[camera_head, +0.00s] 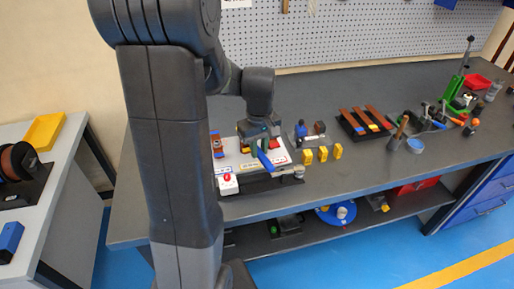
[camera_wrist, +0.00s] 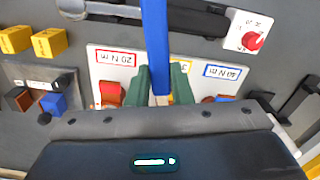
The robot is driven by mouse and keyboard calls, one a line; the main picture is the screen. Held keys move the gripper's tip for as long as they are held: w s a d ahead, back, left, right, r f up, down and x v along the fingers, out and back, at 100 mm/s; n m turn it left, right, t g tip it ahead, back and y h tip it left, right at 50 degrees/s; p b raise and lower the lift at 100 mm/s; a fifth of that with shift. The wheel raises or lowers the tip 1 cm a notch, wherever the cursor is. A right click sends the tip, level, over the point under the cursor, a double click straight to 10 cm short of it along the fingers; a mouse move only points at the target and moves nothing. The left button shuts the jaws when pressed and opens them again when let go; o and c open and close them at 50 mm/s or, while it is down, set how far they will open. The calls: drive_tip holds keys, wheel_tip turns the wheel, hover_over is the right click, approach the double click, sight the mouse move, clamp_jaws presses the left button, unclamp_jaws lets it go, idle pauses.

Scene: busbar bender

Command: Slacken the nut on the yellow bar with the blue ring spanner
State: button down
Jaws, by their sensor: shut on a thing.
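The blue ring spanner (camera_wrist: 155,40) is held between the two green fingers of my gripper (camera_wrist: 161,86). In the head view the spanner (camera_head: 265,160) slants down from my gripper (camera_head: 258,145) over the white test board. The yellow-marked station is the middle one, directly under my gripper; a small piece of yellow (camera_wrist: 186,66) shows beside the right finger in the wrist view. The nut and the spanner's ring end are hidden by my gripper, so I cannot tell whether the ring is around the nut.
The white board (camera_wrist: 100,60) has a red-framed label and a blue-framed label, with red (camera_wrist: 112,94) and blue parts either side. A red knob (camera_wrist: 253,41) sits on a white box. Yellow blocks (camera_head: 323,153) stand right. Copper bars (camera_head: 365,119) lie farther right.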

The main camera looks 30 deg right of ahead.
drive_tip(key=shift+d, duration=0.1)
drive_tip(key=shift+d+n, duration=0.45)
drive_tip(key=shift+n, duration=0.15)
drive_tip(key=shift+w+d+n+p, duration=0.15)
drive_tip(key=shift+d+n+p, duration=0.15)
drive_tip(key=shift+d+n, duration=0.35)
drive_tip(key=shift+a+r, duration=0.1)
drive_tip(key=shift+r+p, duration=1.95)
drive_tip(key=shift+r, duration=0.5)
